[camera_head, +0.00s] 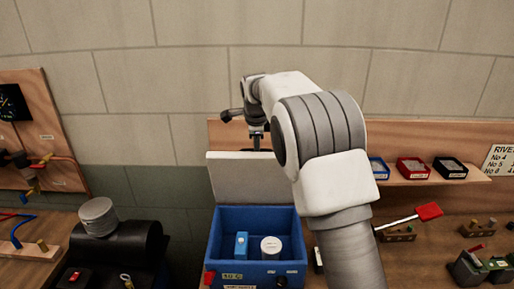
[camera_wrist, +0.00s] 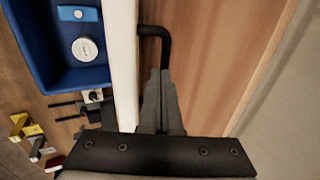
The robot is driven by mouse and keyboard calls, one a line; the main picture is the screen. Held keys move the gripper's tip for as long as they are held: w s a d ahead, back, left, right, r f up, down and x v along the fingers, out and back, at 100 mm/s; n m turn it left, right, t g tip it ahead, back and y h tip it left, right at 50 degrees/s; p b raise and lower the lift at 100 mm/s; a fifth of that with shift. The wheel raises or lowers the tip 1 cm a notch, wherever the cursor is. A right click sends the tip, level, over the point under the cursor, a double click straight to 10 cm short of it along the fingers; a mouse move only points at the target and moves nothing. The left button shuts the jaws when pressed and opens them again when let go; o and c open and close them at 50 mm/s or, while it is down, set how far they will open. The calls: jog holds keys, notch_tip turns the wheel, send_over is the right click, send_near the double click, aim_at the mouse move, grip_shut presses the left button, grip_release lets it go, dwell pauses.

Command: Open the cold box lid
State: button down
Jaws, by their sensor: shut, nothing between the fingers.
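The blue cold box (camera_head: 256,222) stands on the bench with its white lid (camera_head: 247,178) raised upright at the back edge. Inside are a blue block (camera_head: 241,245) and a white round-topped container (camera_head: 271,247). In the wrist view the lid (camera_wrist: 122,62) shows edge-on as a white strip, with a black bent handle (camera_wrist: 166,42) on its outer side. My gripper (camera_head: 257,136) is at the lid's top edge. In the wrist view its fingers (camera_wrist: 161,78) are together, beside the lid's outer face and close to the handle. Whether they touch it is unclear.
A wooden shelf with blue, red and black bins (camera_head: 411,168) stands to the right, behind a red-tipped tool (camera_head: 428,212). A wall is close behind.

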jog(key=shift+w+f, duration=0.15)
jog(key=shift+w, duration=2.65)
